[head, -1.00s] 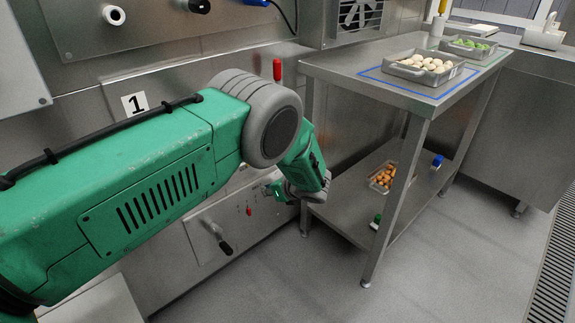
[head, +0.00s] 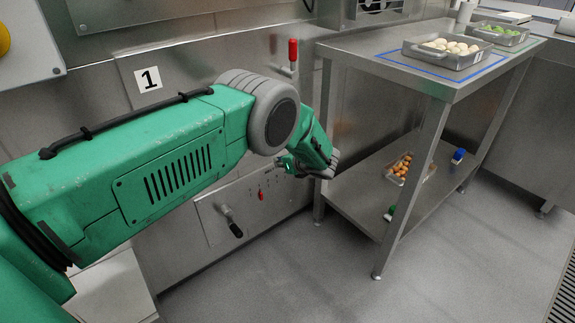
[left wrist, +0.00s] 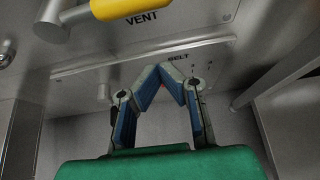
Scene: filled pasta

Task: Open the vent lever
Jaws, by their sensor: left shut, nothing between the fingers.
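The vent lever, a yellow grip (left wrist: 125,8) on a metal shaft, shows at the top of the left wrist view above the printed word VENT. It is cut off by the picture's top edge. I cannot make out this lever in the head view. My left gripper (left wrist: 166,75) is shut and empty, below the yellow grip in the picture and apart from it. In the head view my left gripper (head: 284,164) is small, in front of the steel wall and partly hidden by my green arm. My right gripper is not in view.
A lever with a black grip (head: 232,225) and a small red switch (head: 261,195) are on the lower panel. A red-handled lever (head: 292,55) stands above. A steel table (head: 440,88) with trays is close on the right. The floor in front is clear.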

